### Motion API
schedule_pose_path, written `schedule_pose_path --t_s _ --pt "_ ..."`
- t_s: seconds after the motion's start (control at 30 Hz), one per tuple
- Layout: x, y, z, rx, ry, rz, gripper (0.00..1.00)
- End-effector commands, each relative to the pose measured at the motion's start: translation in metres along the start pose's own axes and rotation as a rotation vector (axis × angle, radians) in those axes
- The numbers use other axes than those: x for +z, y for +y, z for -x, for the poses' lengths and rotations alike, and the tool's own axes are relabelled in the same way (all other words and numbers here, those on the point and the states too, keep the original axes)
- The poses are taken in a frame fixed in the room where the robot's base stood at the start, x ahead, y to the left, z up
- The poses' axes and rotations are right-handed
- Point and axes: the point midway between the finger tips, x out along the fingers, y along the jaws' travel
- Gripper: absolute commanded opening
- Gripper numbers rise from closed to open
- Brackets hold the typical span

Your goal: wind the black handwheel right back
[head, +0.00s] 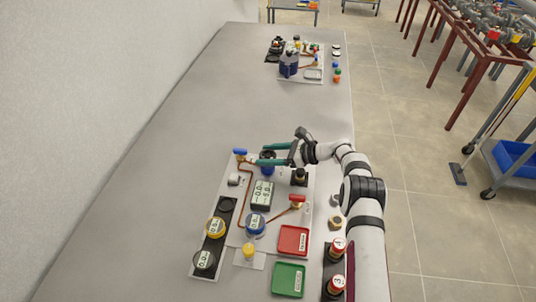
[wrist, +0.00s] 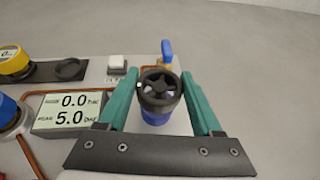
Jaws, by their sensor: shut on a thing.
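The black handwheel (wrist: 159,86) is a spoked wheel on top of a blue body (wrist: 158,114) in the wrist view. In the head view the black handwheel (head: 268,154) sits at the far end of the grey panel, partly hidden by my fingers. My gripper (wrist: 160,82) has its two teal fingers on opposite sides of the wheel, shut on its rim. In the head view my gripper (head: 268,157) reaches in from the right. The display (wrist: 68,110) beside the wheel reads 0.0 above 5.0.
A blue-handled valve (wrist: 167,50) stands close behind the wheel. A white button (wrist: 117,63) is to its left. A red-handled valve (head: 297,201), a black knob (head: 300,176), a red tray (head: 293,240) and a green tray (head: 288,279) are nearer. The bench left of the panel is clear.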

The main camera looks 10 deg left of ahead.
Motion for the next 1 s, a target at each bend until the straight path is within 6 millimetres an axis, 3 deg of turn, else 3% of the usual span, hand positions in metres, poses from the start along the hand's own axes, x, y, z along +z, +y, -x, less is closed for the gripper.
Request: schedule_pose_path --t_s 0.33,0.37,0.53,0.83,1.0 --pt "0.002 0.000 -0.001 0.004 -0.004 0.002 0.11" --pt "0.002 0.000 -0.001 0.004 -0.004 0.002 0.68" --pt "0.002 0.000 -0.001 0.003 -0.003 0.002 0.97" --pt "0.001 0.000 0.002 0.002 -0.002 0.001 0.97" --pt "0.001 -0.001 0.033 -0.001 -0.002 0.000 0.97"
